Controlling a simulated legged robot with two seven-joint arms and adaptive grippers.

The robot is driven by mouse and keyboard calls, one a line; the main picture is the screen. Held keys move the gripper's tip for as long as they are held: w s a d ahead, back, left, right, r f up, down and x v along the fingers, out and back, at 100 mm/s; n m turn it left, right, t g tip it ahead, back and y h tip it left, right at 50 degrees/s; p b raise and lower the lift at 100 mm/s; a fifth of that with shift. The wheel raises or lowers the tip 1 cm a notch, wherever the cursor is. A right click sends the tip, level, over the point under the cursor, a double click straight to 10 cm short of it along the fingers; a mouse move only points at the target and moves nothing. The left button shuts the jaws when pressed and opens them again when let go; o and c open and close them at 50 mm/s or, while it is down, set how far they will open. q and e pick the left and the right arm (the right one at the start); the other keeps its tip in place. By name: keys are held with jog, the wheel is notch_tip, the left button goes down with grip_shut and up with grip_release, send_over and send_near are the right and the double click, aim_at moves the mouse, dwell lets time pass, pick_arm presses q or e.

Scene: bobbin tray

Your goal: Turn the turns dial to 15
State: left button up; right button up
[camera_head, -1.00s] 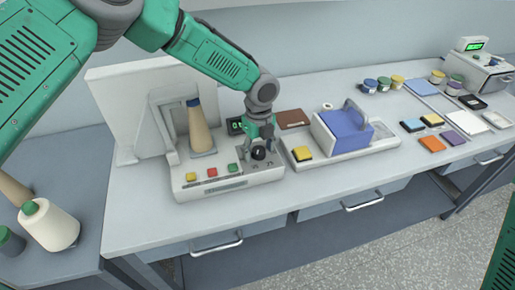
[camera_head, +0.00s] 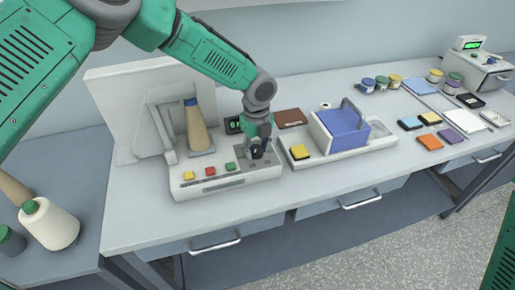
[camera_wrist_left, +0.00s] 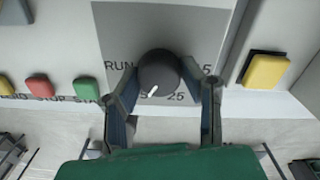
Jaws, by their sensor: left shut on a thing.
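The turns dial is a round black knob with a white pointer mark, on the front right of the winder base. In the wrist view the dial (camera_wrist_left: 158,73) sits on a grey panel with partly hidden labels, "RUN" at left and "25" at lower right. Its white mark points toward the lower left of that view. My left gripper (camera_head: 257,148) reaches down to the dial (camera_head: 256,153). Its two fingers (camera_wrist_left: 163,88) stand either side of the knob and are shut on it. My right gripper is not in view.
Yellow, red and green buttons (camera_head: 210,171) line the base left of the dial. A cone of tan thread (camera_head: 197,130) stands behind them, beside a small display (camera_head: 233,125).

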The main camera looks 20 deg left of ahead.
pick_arm(q)
jog(key=shift+w+a+r+n, duration=0.1)
jog(key=shift+w+a+n, duration=0.05)
jog(key=shift+w+n, duration=0.15)
jog(key=shift+n, duration=0.5)
jog(key=n, duration=1)
jog(key=shift+n, duration=0.3)
jog(key=n, duration=0.6)
jog(key=shift+s, duration=0.1)
jog(key=n, duration=0.4)
jog(key=shift+n+b, duration=0.3)
jog(key=shift+n, duration=0.1)
jog(key=shift+s+n, duration=0.1)
jog(key=shift+n, duration=0.4)
jog(key=shift+f, duration=0.2)
